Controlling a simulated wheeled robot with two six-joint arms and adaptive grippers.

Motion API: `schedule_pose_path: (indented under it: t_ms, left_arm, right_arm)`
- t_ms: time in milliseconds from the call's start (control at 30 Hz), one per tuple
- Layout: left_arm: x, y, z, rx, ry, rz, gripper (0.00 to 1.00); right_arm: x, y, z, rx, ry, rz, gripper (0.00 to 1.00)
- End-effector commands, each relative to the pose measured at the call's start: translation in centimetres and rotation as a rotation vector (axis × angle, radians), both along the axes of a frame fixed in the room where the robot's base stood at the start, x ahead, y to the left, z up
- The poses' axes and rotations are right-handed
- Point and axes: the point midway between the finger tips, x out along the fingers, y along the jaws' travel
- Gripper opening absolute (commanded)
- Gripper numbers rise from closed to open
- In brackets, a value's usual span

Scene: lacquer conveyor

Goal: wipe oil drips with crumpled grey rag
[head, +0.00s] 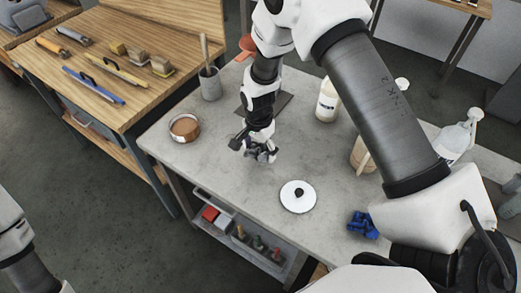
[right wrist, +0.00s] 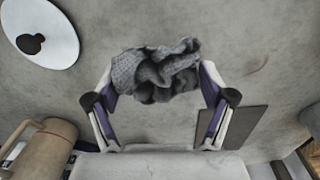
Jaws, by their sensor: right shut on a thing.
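The crumpled grey rag (right wrist: 155,74) is pinched between the two fingers of my right gripper (right wrist: 160,104) in the right wrist view. In the head view my right gripper (head: 260,151) points down close over the grey table, with the rag (head: 266,155) partly hidden by the fingers. I cannot tell whether the rag touches the tabletop. A faint brownish streak (right wrist: 260,65) lies on the table right of the rag in the right wrist view; I cannot tell if it is oil. My left gripper is out of view.
A white disc with a black knob (head: 298,199) lies in front of the gripper. A copper bowl (head: 184,128) and grey pot (head: 210,86) stand left, a dark plate (head: 276,104) behind. A bottle (head: 326,103), tan jug (head: 361,157) and blue object (head: 362,225) stand right.

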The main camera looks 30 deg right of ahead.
Motion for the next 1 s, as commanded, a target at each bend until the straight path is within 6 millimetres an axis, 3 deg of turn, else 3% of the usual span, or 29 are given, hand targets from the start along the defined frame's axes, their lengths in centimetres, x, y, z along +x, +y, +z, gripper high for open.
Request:
schedule_pose_path:
  t_ms: [367, 1000]
  left_arm:
    - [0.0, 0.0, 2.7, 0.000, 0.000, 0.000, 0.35]
    - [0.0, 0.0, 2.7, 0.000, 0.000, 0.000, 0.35]
  right_arm:
    - [0.0, 0.3, 3.4, 0.001, -0.001, 0.009, 0.31]
    - [0.0, 0.3, 3.5, 0.001, -0.001, 0.010, 0.31]
